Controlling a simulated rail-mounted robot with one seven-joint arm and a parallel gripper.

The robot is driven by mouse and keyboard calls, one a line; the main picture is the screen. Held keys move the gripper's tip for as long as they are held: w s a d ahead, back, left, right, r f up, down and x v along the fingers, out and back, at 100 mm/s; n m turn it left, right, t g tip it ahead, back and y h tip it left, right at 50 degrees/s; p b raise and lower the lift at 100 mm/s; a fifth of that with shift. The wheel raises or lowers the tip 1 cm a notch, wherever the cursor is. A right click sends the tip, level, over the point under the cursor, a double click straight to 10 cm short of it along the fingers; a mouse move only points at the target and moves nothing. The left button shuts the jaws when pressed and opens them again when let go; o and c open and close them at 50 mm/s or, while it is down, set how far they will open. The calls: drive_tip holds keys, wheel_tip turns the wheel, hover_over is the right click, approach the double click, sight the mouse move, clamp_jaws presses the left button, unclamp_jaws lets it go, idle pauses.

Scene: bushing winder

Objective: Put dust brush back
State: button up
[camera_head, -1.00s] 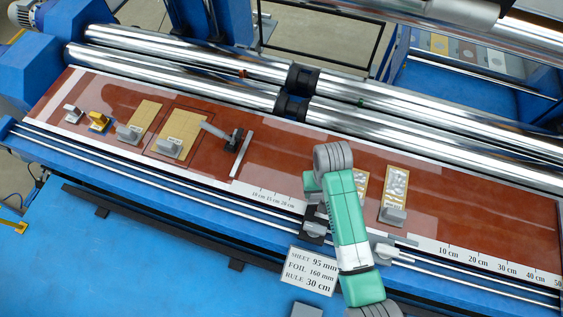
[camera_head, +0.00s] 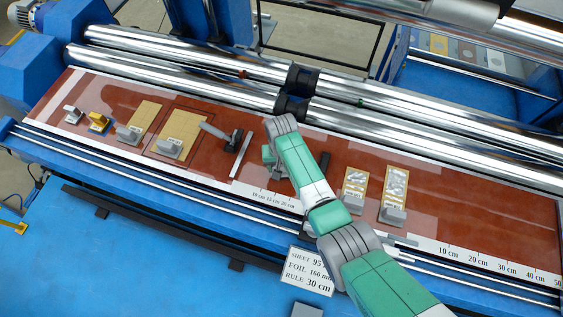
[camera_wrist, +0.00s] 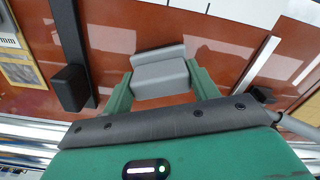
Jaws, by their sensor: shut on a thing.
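In the wrist view, my gripper (camera_wrist: 161,82) is shut on a grey block-like piece, which I take to be the dust brush (camera_wrist: 160,70). It sits between the two green fingers, with a paler, wider part beyond them, over the red-brown board. Whether it touches the board I cannot tell.
A black bar with a block (camera_wrist: 72,85) stands close beside the gripper in the wrist view. A black-and-grey tool (camera_head: 232,140) lies left of the strip. Tan sheets (camera_head: 181,132) lie farther left; two framed panels (camera_head: 394,186) lie right. Steel rollers (camera_head: 400,115) run behind.

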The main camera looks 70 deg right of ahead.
drive_tip(key=shift+f, duration=0.2)
drive_tip(key=o, duration=0.9)
drive_tip(key=shift+o, duration=0.2)
wheel_tip(320, 180, up, 12)
drive_tip(key=shift+r+p, duration=0.25)
drive_tip(key=shift+p, duration=0.1)
